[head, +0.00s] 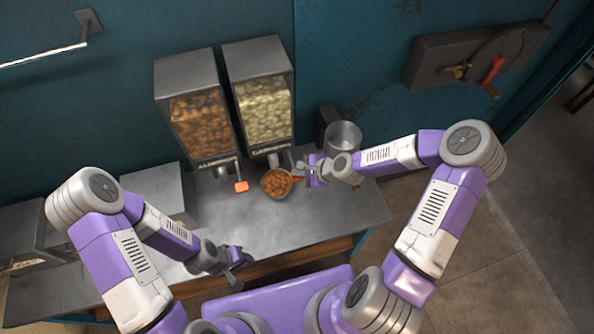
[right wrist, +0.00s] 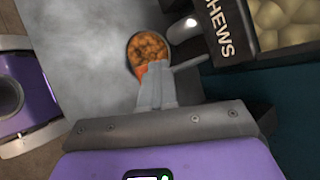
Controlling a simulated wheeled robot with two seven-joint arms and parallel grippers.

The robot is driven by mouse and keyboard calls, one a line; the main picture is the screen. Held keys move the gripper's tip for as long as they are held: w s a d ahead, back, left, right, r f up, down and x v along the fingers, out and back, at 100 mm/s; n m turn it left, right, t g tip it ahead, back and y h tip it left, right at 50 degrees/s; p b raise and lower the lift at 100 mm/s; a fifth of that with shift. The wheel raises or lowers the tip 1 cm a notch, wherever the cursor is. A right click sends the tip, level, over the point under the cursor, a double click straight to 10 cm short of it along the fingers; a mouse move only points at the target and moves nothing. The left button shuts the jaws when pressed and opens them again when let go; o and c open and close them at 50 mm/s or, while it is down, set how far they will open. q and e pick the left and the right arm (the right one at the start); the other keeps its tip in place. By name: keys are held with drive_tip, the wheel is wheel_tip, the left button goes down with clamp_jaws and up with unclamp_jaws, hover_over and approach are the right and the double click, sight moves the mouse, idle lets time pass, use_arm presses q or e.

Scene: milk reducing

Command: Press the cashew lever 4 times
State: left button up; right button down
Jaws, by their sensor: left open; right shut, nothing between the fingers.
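The cashew dispenser (head: 262,105) holds pale nuts and stands against the wall; its label, partly cut off, and nuts also show in the right wrist view (right wrist: 280,20). Its lever, a grey rod (right wrist: 188,64) with an orange-red end (head: 298,179), is partly hidden by my right gripper (head: 302,168). In the right wrist view the right gripper (right wrist: 155,68) is shut and empty, its fingertips over the lever end; I cannot tell whether they touch. A bowl of brown nuts (head: 277,183) sits under the cashew spout. My left gripper (head: 238,262) is open and empty near the counter's front edge.
The almond dispenser (head: 200,120) stands on the left, with its orange-ended lever (head: 241,187). A metal pot (head: 344,136) stands behind my right forearm. A grey box (head: 155,190) is on the left. The counter's front middle (head: 275,230) is clear.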

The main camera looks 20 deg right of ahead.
drive_tip(key=shift+r+p, duration=1.15)
drive_tip(key=shift+r, duration=0.4)
drive_tip(key=shift+r, duration=0.1)
wheel_tip(320, 180, up, 5)
drive_tip(key=p, duration=0.4)
drive_tip(key=shift+f, duration=0.2)
drive_tip(key=s+a+f+n+g+b, duration=0.1)
drive_tip(key=s+f+n+g+b, duration=0.1)
drive_tip(key=s+f+n+b, duration=0.3)
drive_tip(key=s+a+f+n+g+h+b, duration=0.1)
drive_tip(key=s+f+n+b, duration=0.4)
drive_tip(key=f, duration=0.9)
drive_tip(key=s+a+f+n+g+h+b, duration=0.1)
drive_tip(key=s+a+f+n+g+b, duration=0.1)
drive_tip(key=s+f+n+b, duration=0.3)
drive_tip(key=s+f+g, duration=0.1)
drive_tip(key=s+f, duration=0.3)
drive_tip(key=s, duration=0.1)
drive_tip(key=shift+s+a+f+n, duration=0.2)
drive_tip(key=shift+f+n, duration=0.1)
drive_tip(key=shift+f, duration=0.05)
